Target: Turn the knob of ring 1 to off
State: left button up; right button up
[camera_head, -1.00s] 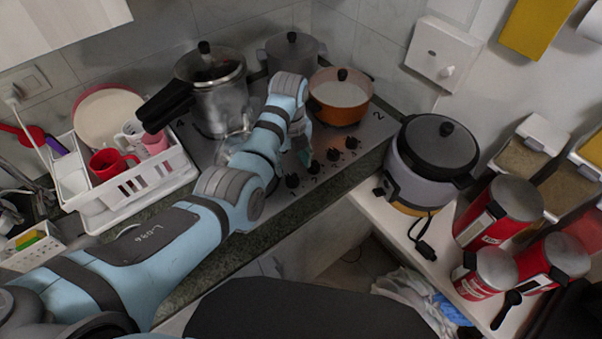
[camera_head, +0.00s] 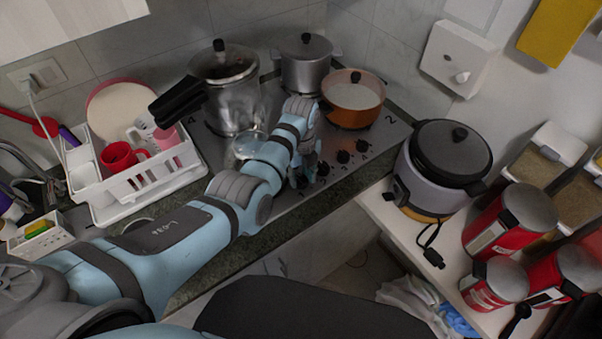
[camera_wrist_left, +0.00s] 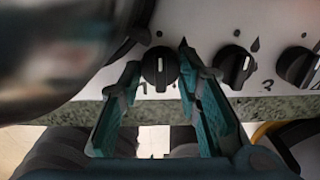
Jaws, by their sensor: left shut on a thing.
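In the left wrist view, the round black knob (camera_wrist_left: 160,67) of ring 1 stands on the white-grey stove panel. Its white line looks close to upright in that picture. My left gripper (camera_wrist_left: 160,75) has its teal-padded fingers on either side of this knob and is shut on it. In the head view, my left gripper (camera_head: 310,172) is at the front-left end of the knob row and hides part of it. The stove (camera_head: 392,128) carries the rings. My right gripper is not in view.
More knobs (camera_wrist_left: 236,66) stand to the right of the held one. A blurred shiny rounded object fills the upper left of the wrist view. A pressure cooker (camera_head: 232,105), a grey pot (camera_head: 305,72) and an orange pan (camera_head: 353,112) stand on the stove. A rice cooker (camera_head: 432,185) stands right.

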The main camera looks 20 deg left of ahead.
aim_at(301, 177)
pick_arm(q)
jog(key=shift+w, duration=0.1)
jog(key=o, duration=1.2)
jog(key=shift+c, duration=0.2)
notch_tip(301, 177, up, 12)
